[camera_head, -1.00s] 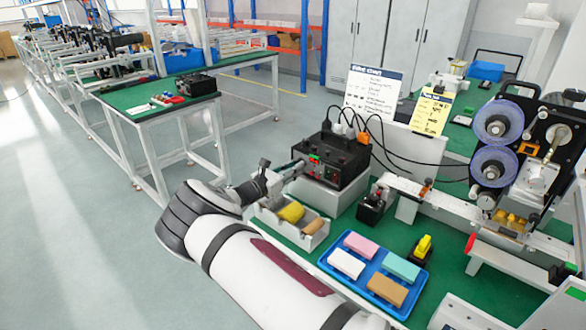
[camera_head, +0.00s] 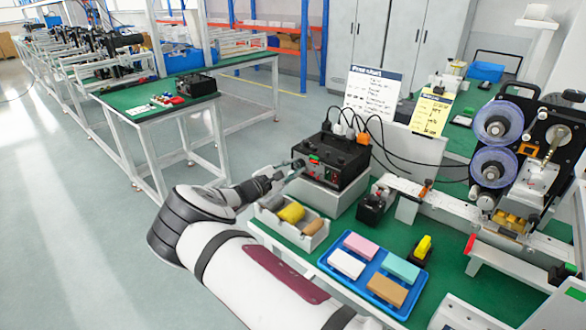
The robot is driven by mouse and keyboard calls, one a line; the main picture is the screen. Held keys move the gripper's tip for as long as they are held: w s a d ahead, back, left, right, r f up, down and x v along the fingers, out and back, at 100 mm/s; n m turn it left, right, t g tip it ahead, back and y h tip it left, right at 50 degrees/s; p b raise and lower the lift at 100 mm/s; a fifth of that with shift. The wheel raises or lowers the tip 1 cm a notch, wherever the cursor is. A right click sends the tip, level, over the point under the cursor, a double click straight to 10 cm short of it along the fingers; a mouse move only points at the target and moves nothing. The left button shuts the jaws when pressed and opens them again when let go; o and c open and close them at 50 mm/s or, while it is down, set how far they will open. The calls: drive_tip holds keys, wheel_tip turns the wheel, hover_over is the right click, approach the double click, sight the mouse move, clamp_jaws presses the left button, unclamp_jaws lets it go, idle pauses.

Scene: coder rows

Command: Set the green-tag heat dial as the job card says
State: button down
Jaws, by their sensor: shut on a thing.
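The black control box (camera_head: 345,160) stands on a pale plinth at the left end of the green bench. Its front shows small red and green marks; which one is the green tag is too small to tell. My gripper (camera_head: 292,172) reaches the left of the box front and is shut on a dark dial (camera_head: 298,164) there. The fingers partly hide the dial, and its setting cannot be read. A yellow card (camera_head: 433,113) and a white card headed "Pre-start" (camera_head: 372,93) stand behind the box. Their small text is not readable.
A grey bin (camera_head: 313,241) with yellow and tan pieces sits below my gripper. A blue tray (camera_head: 323,262) holds coloured blocks. A small black device (camera_head: 374,207) stands right of the box. Cables run behind it. A machine with blue reels (camera_head: 497,122) is at right.

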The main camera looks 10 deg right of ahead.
drive_tip(key=m+p, duration=0.1)
drive_tip(key=m, duration=0.5)
drive_tip(key=shift+s+d, duration=0.1)
drive_tip(key=shift+s, duration=0.05)
drive_tip(key=m+p, duration=0.1)
drive_tip(key=m, duration=0.4)
drive_tip(key=shift+t+y+p, duration=0.3)
drive_tip(key=shift+y+p, duration=0.1)
drive_tip(key=shift+m, duration=0.4)
drive_tip(key=shift+f, duration=0.1)
drive_tip(key=c, duration=1.4)
unclamp_jaws()
drive_tip(key=shift+o, duration=0.2)
drive_tip(key=shift+s+a, duration=0.1)
drive_tip(key=shift+a, duration=0.2)
drive_tip(key=v, duration=1.1)
drive_tip(key=shift+s+a, duration=0.1)
drive_tip(key=shift+s, duration=0.1)
